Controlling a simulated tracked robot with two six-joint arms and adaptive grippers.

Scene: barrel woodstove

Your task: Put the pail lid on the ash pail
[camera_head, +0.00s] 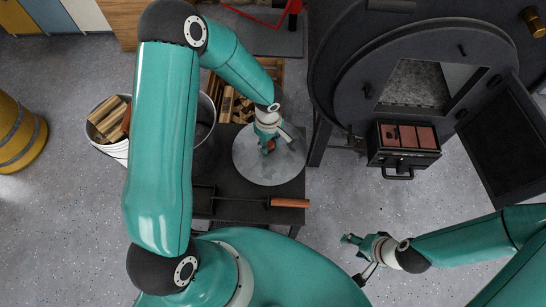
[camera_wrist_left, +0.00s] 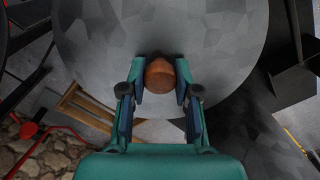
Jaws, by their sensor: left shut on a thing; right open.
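The pail lid (camera_head: 245,168) is a round flat grey metal disc over the dark bench, and it also fills the upper part of the left wrist view (camera_wrist_left: 215,40). Its brown knob (camera_wrist_left: 160,75) sits between the fingers of my left gripper (camera_head: 268,148), which is shut on it. I cannot tell whether the lid touches the bench. A dark grey pail (camera_head: 205,122), probably the ash pail, stands left of the lid, largely hidden behind my left arm. My right gripper (camera_head: 352,240) is open and empty above the floor at lower right.
A shovel with a wooden handle (camera_head: 290,203) lies along the bench's (camera_head: 235,212) near side. A white bucket (camera_head: 118,150) holds firewood at left. The barrel stove (camera_head: 340,60) stands right, with its ash drawer (camera_head: 398,158) out and door (camera_head: 505,140) open. Floor between them is clear.

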